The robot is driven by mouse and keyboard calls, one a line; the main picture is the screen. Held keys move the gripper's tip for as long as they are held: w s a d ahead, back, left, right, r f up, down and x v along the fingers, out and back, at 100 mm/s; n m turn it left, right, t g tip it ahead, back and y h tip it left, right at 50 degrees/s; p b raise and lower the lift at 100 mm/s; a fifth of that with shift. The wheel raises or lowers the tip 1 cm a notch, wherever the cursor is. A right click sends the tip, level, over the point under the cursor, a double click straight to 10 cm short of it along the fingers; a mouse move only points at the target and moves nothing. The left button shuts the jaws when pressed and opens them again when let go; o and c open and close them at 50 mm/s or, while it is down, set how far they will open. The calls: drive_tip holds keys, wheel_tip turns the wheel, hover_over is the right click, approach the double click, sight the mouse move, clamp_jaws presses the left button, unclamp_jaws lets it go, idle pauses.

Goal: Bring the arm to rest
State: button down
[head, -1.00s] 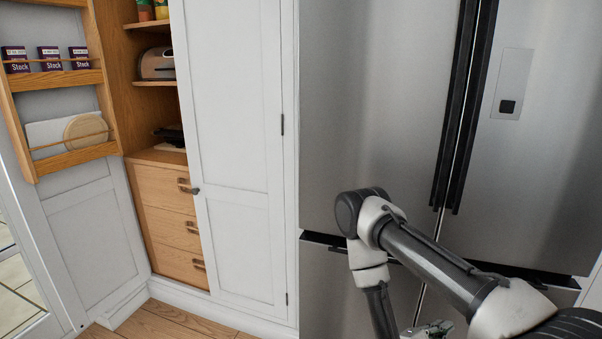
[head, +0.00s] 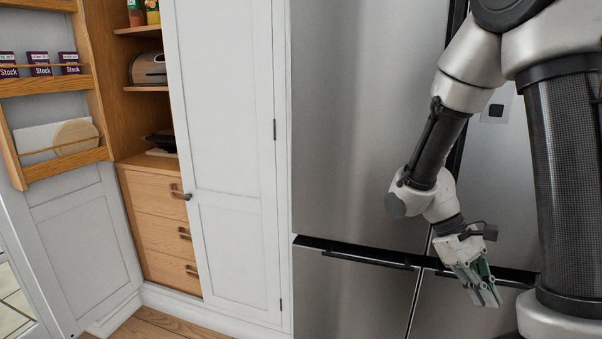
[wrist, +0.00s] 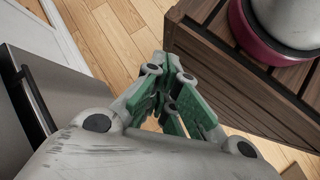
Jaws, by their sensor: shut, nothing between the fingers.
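My gripper (head: 486,290) hangs at the lower right of the head view, in front of the steel fridge (head: 365,130), pointing down. Its green-padded fingers are shut with nothing between them. My arm is folded, with its links above the gripper at the right of the picture. In the wrist view, my gripper (wrist: 165,65) fills the middle, over the wooden floor (wrist: 110,40).
A wooden slatted unit (wrist: 225,75) with part of my base on it stands close to the right. A cupboard (head: 225,150) has its left door (head: 85,215) open, with stock boxes (head: 40,63) in the door rack. Floor shows between.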

drive_tip(key=s+a+r+m+t+y, duration=0.1)
drive_tip(key=r+m+t+y, duration=0.1)
drive_tip(key=r+t, duration=0.3)
drive_tip(key=s+a+r+m+t+y, duration=0.1)
drive_tip(key=r+t, duration=0.4)
drive_tip(key=r, duration=0.7)
drive_tip(key=shift+s+r+m+t+y, duration=0.4)
drive_tip(key=shift+s+m+y, duration=0.1)
drive_tip(key=shift+s+y, duration=0.35)
drive_tip(key=shift+w+a, duration=0.1)
